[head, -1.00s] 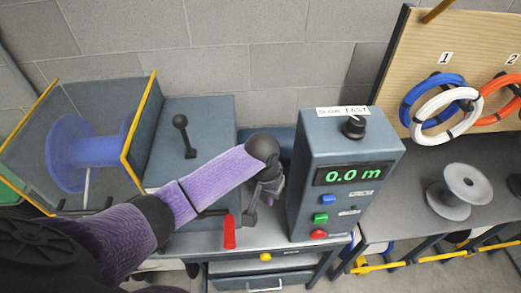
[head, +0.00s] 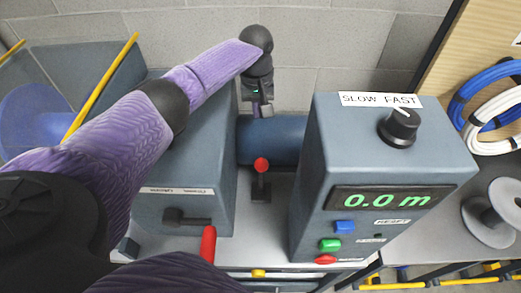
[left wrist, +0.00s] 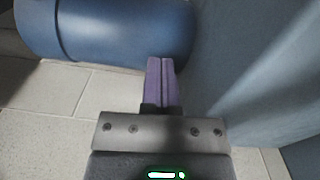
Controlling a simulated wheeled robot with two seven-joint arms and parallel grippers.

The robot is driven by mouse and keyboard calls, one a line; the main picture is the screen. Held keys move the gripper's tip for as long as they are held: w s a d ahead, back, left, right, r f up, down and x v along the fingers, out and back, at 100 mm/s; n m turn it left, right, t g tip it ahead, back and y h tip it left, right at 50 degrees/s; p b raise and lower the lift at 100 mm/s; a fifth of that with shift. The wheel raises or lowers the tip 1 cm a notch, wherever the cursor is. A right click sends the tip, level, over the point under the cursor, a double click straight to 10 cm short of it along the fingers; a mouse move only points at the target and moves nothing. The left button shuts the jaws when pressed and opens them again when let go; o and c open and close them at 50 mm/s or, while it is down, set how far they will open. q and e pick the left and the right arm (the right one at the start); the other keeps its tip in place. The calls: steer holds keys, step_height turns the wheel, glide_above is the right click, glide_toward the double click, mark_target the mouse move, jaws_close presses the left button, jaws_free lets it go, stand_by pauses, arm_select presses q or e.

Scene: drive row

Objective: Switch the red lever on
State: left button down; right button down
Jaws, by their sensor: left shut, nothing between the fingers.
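A lever with a red grip (head: 208,243) is on the front of the left grey box, on a dark pivot, its grip hanging downward. A second, smaller lever with a red ball knob (head: 262,165) stands upright on a black base between the two boxes. My left gripper (head: 262,110) is shut and empty, raised above and behind the ball-knob lever, over the blue cylinder (head: 270,140). In the left wrist view its purple fingers (left wrist: 162,62) are together, beside the blue cylinder (left wrist: 125,28). Neither lever is visible there. My right gripper is not seen.
The right grey control box (head: 385,160) has a green 0.0 m display, a black SLOW/FAST knob (head: 400,125) and coloured buttons. The left grey box (head: 190,160) stands close by, leaving a narrow gap. A spool (head: 490,215) and cable coils are at the right.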

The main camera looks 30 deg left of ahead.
mark_target(261, 176)
arm_select(q)
step_height(261, 176, down, 9)
steer(key=b, duration=0.9)
steer(key=shift+d+f, duration=0.1)
steer(key=shift+f, duration=0.05)
steer(key=s+d+p, duration=0.1)
steer(key=s+d, duration=0.1)
steer(key=s, duration=0.1)
steer(key=shift+d+f+p, duration=0.15)
steer(key=shift+p, duration=0.25)
